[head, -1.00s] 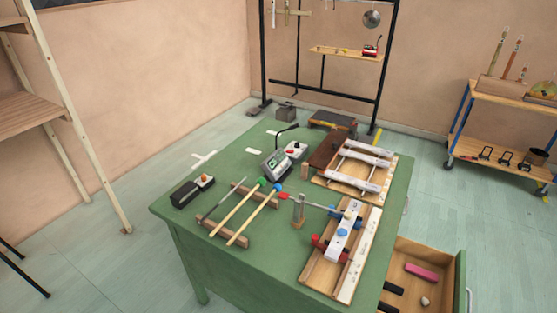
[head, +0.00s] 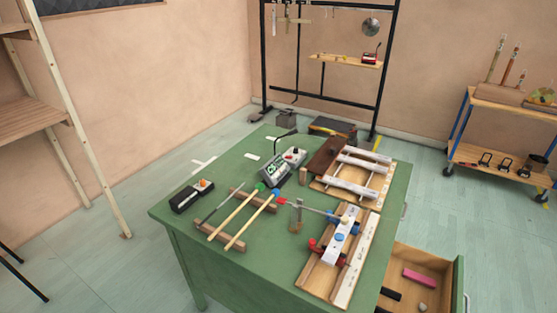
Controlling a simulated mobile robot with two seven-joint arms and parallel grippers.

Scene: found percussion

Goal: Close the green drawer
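The green drawer (head: 459,283) stands open at the lower right of the head view, pulled out to the right from the green desk (head: 215,266). Its inside is bare wood and holds a pink block (head: 419,278), dark bars (head: 390,294) and a small pale round thing (head: 423,307). A pale handle (head: 467,304) shows on its front panel. The near part of the drawer is cut off by the frame's lower edge. Neither of my grippers is in view.
The desk top carries mallets on a wooden rack (head: 236,222), small devices (head: 283,167) and wooden frames with white bars (head: 340,248). A wheeled cart (head: 503,158) stands at the right wall. A black rack (head: 330,94) stands behind. Floor right of the drawer is clear.

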